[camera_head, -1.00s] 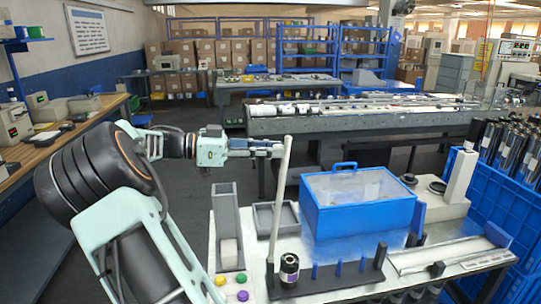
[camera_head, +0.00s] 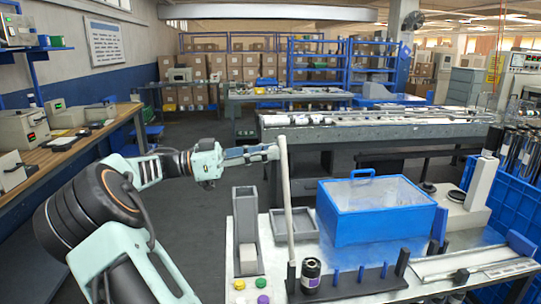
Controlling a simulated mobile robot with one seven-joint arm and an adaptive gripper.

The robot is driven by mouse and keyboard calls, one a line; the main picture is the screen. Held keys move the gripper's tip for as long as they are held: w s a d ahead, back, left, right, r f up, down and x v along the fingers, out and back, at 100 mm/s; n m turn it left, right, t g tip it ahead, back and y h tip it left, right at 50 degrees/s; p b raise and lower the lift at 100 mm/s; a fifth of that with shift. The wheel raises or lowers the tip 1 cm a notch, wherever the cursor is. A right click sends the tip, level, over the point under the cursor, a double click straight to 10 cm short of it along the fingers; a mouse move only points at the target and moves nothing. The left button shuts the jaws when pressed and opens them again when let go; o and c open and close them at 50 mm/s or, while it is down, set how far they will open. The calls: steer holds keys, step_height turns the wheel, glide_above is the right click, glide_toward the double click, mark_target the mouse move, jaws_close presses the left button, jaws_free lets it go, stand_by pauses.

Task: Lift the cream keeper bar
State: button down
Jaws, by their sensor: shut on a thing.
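The cream keeper bar (camera_head: 288,205) stands nearly upright at the front left of the machine table, its top leaning slightly left. Its lower end meets a dark post (camera_head: 291,278) at the left end of a black rail. My gripper (camera_head: 273,152) reaches in from the left and is shut on the bar close to its top. The exact finger contact is small and hard to see.
A blue box with a clear lid (camera_head: 375,210) stands right of the bar. A grey upright holder (camera_head: 246,230) and a grey tray (camera_head: 294,224) are close by. A black-and-white roll (camera_head: 311,275) stands by the bar's foot. Coloured buttons (camera_head: 262,283) sit at the front left.

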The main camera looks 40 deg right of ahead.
steer(key=shift+w+a+f, duration=0.15)
steer(key=shift+a, duration=0.1)
stand_by(0.3)
steer(key=c, duration=1.7)
jaws_free()
steer(key=v, duration=1.2)
